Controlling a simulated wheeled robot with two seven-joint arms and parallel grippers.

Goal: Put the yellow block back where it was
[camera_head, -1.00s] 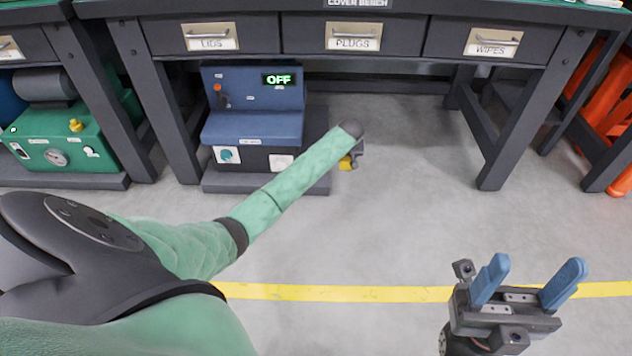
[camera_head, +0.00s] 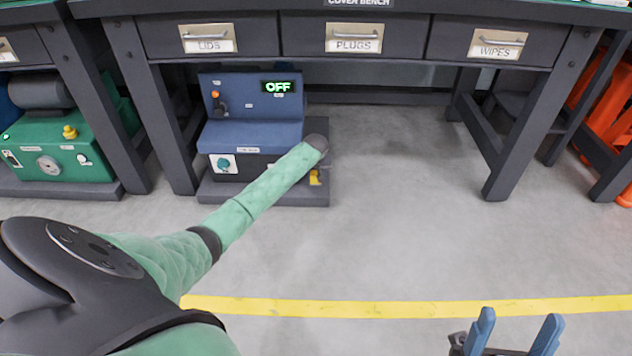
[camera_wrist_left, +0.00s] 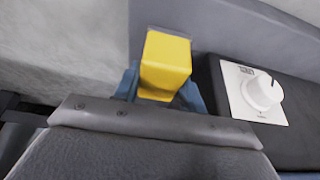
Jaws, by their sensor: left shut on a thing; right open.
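The yellow block (camera_wrist_left: 165,65) is between the blue fingers of my left gripper (camera_wrist_left: 160,88) in the left wrist view, and the gripper is shut on it. In the head view a small part of the yellow block (camera_head: 315,178) shows below the end of my left arm, in front of the right end of the blue machine's dark base (camera_head: 270,192); my arm hides most of the gripper there. I cannot tell whether the block touches the base. My right gripper (camera_head: 513,338) is open and empty at the bottom right, its lower part cut off by the frame.
The blue machine (camera_head: 250,130) with an OFF display stands under the bench. A white dial panel (camera_wrist_left: 255,92) is beside my left gripper. A bench leg (camera_head: 155,115) stands left of the machine. The floor to the right is clear, with a yellow line (camera_head: 400,309) across it.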

